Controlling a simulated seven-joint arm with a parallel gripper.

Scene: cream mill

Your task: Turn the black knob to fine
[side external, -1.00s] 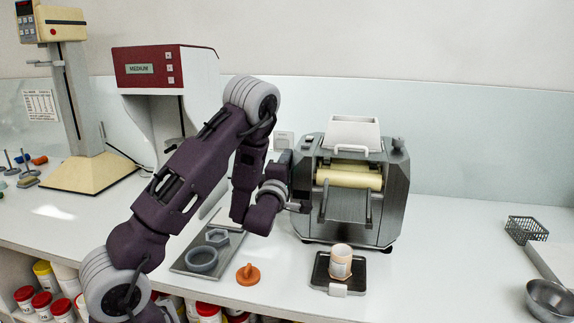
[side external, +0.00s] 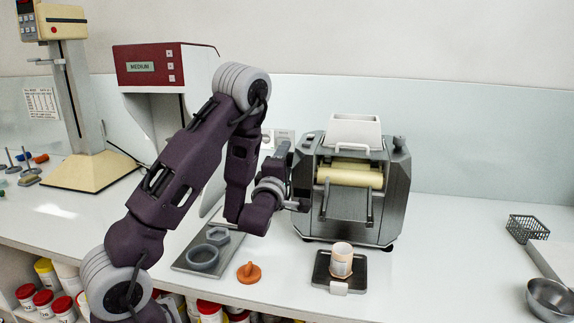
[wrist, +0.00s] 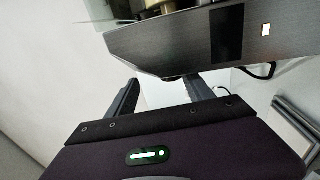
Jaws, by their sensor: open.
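The grey roller mill (side external: 350,215) stands on the bench, with a cream roller (side external: 350,176) and a white hopper (side external: 354,130). A small dark knob (side external: 399,142) sits on its top right corner; I cannot tell if it is the black knob of the task. My gripper (side external: 288,158) is at the mill's left side, partly hidden by my wrist. In the wrist view my gripper (wrist: 163,82) has its fingers apart with nothing between them, and the mill's metal body (wrist: 175,45) with a dark panel lies ahead. A red-topped unit's display (side external: 140,67) reads MEDIUM.
A grey tray (side external: 185,262) with a ring and a nut-shaped part lies below my wrist, beside an orange knob-like piece (side external: 249,272). A cup (side external: 341,262) stands on a black plate (side external: 318,272) before the mill. A wire basket (side external: 527,228) and bowl (side external: 550,298) are at right.

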